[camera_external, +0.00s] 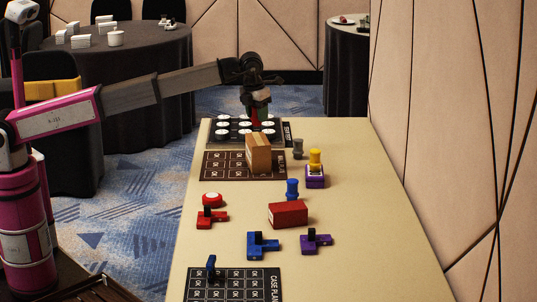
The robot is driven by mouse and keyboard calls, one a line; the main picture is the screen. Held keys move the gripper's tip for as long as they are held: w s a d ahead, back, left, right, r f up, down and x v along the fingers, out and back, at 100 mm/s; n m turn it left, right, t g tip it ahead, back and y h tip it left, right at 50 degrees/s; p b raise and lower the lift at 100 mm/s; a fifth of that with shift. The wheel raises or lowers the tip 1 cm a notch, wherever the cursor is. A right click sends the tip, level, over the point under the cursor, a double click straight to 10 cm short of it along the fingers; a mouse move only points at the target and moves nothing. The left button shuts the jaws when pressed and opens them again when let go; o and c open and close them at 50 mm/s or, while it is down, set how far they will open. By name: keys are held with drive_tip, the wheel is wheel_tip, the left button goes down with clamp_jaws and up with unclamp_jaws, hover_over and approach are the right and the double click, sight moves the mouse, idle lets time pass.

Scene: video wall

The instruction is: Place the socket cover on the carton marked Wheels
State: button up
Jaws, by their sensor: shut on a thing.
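My gripper (256,112) points down over the far end of the table. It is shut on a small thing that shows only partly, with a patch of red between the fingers. I cannot tell whether this is the socket cover. Below it is a dark tray (211,139) with several white round pieces. A tan carton (259,152) stands upright just in front of the tray. A red carton (288,214) lies mid-table, and a purple box (315,180) with a yellow knob-like piece on top stands at the right. The lettering is too small to show which is marked Wheels.
A dark printed mat (216,165) lies under the tan carton, another (233,285) at the near edge. Red (211,219), blue (262,245) and purple (316,241) fittings lie between. The table's right side is clear, near a panelled wall (450,110).

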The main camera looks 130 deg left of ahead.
sight(258, 125)
drive_tip(key=shift+w+f, duration=0.3)
drive_tip(key=shift+f, duration=1.85)
drive_tip(key=shift+d+f, duration=0.1)
drive_tip(key=shift+f, duration=0.05)
drive_tip(key=o, duration=0.9)
drive_tip(key=r, duration=0.4)
drive_tip(key=d+r, duration=0.1)
drive_tip(key=r, duration=0.7)
drive_tip(key=shift+d, duration=0.35)
